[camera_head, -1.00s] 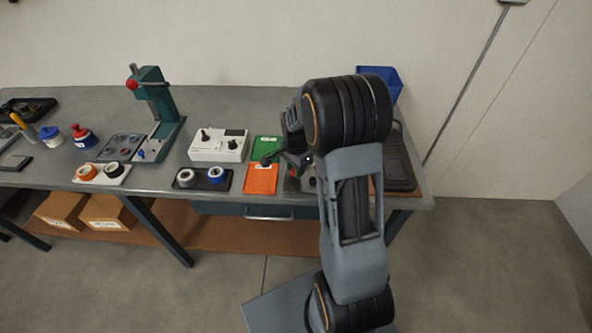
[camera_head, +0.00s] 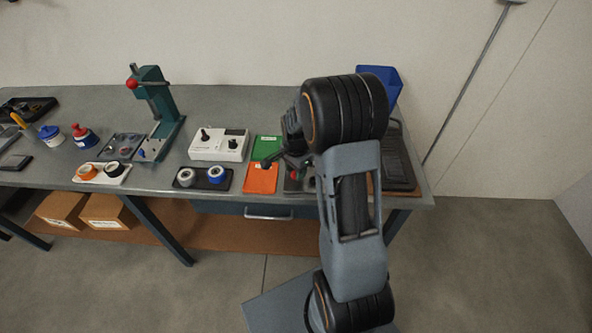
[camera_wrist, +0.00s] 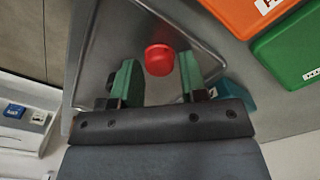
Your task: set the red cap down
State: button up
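The red cap (camera_wrist: 160,60) is in the wrist view, on or just above a grey metal tray (camera_wrist: 108,45). It lies between the green fingertips of my gripper (camera_wrist: 159,66), slightly beyond them. A narrow gap shows on each side of the cap, so the gripper looks open around it. In the head view my gripper (camera_head: 287,164) is low over the right part of the bench, with its fingers spread. My arm hides much of that tray there.
An orange mat (camera_head: 260,180) and a green mat (camera_head: 266,147) lie just left of the gripper. A white control box (camera_head: 219,145) and a dark tray with two rings (camera_head: 203,185) are further left. A blue bin (camera_head: 385,78) stands behind my arm.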

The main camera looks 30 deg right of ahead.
notch_tip(320, 180, up, 11)
jog(key=s+a+r+n+t, duration=0.2)
jog(key=s+a+r+n, duration=0.1)
jog(key=s+n, duration=0.4)
jog(key=s+a+r+n+t, duration=0.2)
jog(key=s+a+n, duration=0.4)
jog(key=s+n, duration=0.2)
jog(key=shift+s+r+b, duration=0.3)
jog(key=shift+s+r, duration=0.1)
jog(key=shift+s, duration=0.3)
jog(key=shift+a, duration=0.15)
